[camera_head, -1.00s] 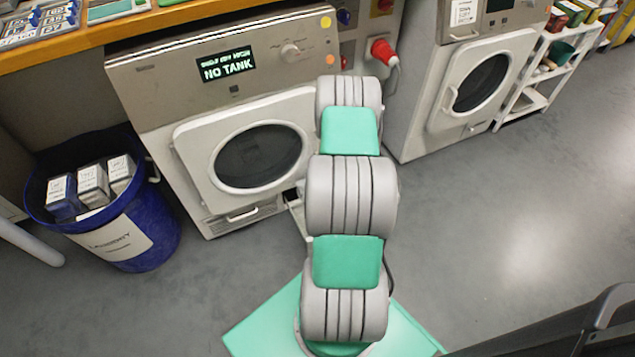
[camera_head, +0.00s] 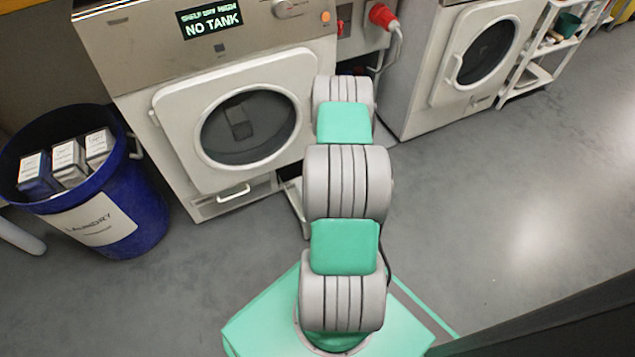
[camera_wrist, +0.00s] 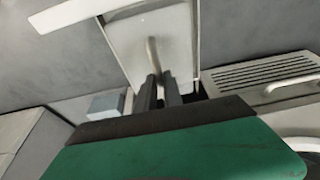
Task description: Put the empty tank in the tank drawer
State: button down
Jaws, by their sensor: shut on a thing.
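In the wrist view, my gripper (camera_wrist: 160,92) is shut on a thin beige handle. The handle stands on a pale flat-topped body, which looks like the empty tank (camera_wrist: 128,45); its sides and lower part are hidden. White edges of what looks like the pulled-out tank drawer (camera_wrist: 196,42) run beside it, next to the dryer's lower front. I cannot tell whether the tank rests in the drawer or is above it. In the head view, my arm hides the gripper and tank; a pale drawer edge (camera_head: 293,207) shows beside the arm. The dryer's display (camera_head: 210,21) reads NO TANK.
The dryer (camera_head: 160,110) has its round door shut. A blue laundry bin (camera_head: 145,205) with several boxes stands to its left. A second dryer (camera_head: 425,75) and a white shelf rack (camera_head: 530,75) stand to the right. The grey floor at right is clear.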

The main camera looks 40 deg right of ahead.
jog(key=shift+f+b, duration=0.4)
jog(key=shift+f, duration=0.25)
jog(key=c, duration=1.4)
grip_release()
